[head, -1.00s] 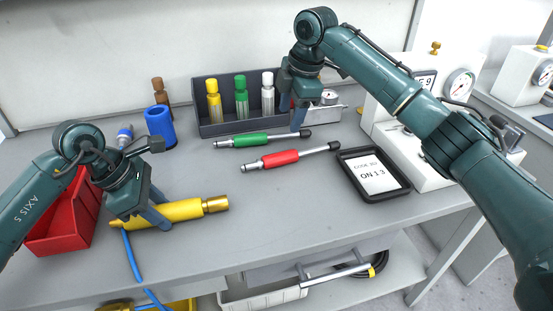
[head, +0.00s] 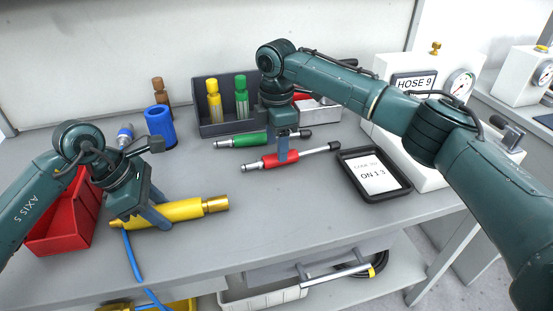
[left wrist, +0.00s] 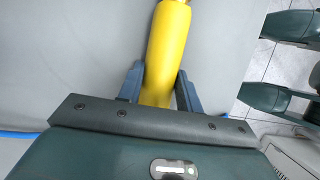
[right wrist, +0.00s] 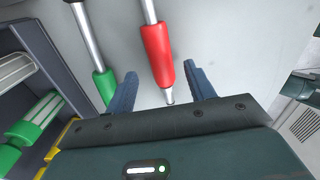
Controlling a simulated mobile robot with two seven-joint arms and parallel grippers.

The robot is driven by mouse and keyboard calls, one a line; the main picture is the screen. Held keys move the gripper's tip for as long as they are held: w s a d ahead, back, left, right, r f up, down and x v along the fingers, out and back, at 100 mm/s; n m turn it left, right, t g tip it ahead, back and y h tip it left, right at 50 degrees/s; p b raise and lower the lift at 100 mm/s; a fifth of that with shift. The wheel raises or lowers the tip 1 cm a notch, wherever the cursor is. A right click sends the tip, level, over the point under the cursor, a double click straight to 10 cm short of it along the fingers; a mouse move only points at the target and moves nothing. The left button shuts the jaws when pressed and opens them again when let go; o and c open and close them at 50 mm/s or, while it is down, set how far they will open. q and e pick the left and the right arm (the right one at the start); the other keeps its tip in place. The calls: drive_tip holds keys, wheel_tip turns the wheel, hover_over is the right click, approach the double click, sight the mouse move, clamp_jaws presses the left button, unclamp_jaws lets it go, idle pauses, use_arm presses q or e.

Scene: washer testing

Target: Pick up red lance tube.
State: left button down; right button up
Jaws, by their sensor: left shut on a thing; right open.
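The red lance tube (head: 283,158) lies on the bench, a red sleeve on a thin metal rod with a dark end at the right. My right gripper (head: 284,150) is low over its red sleeve. In the right wrist view the red lance tube (right wrist: 157,53) runs between the open fingers of the right gripper (right wrist: 164,85), and neither finger visibly grips it. My left gripper (head: 155,214) is shut on a yellow cylinder (head: 182,210) with a brass end. The left wrist view shows the yellow cylinder (left wrist: 166,50) between the fingers.
A green lance tube (head: 240,140) lies just behind the red one. A tablet (head: 373,174) lies right of the lance. A red bin (head: 62,222) and blue cup (head: 161,127) are left.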

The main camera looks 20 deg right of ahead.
wheel_tip(320, 180, down, 3)
drive_tip(key=shift+f, duration=0.2)
drive_tip(key=shift+r, duration=0.1)
clamp_jaws()
idle(0.5)
